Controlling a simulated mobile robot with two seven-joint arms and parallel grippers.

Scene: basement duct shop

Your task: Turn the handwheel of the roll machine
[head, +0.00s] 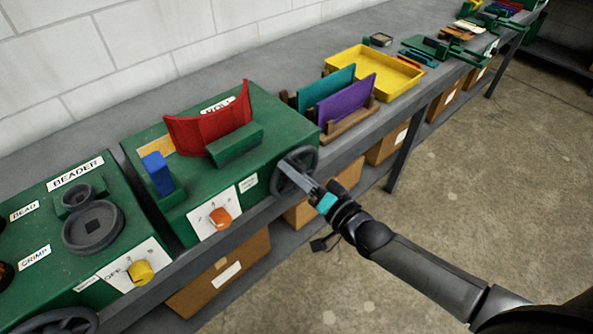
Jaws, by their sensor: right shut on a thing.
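The roll machine (243,172) is a green box on the grey bench, with a partly hidden label on top. A curved red sheet (208,130) stands on it behind a green block. Its dark handwheel (291,166) is on the right end of the front face. My right gripper (308,186) is shut on the handwheel's rim at its lower right side; the exact finger contact is small and partly hidden. My right arm comes in from the lower right. My left gripper is not in view.
The beader (60,240) stands left of the roll machine, with its own wheel (62,322) at the bottom edge. A rack with teal and purple panels (345,98) and a yellow tray (398,80) stand to the right. Cardboard boxes (222,275) sit below. The floor at right is clear.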

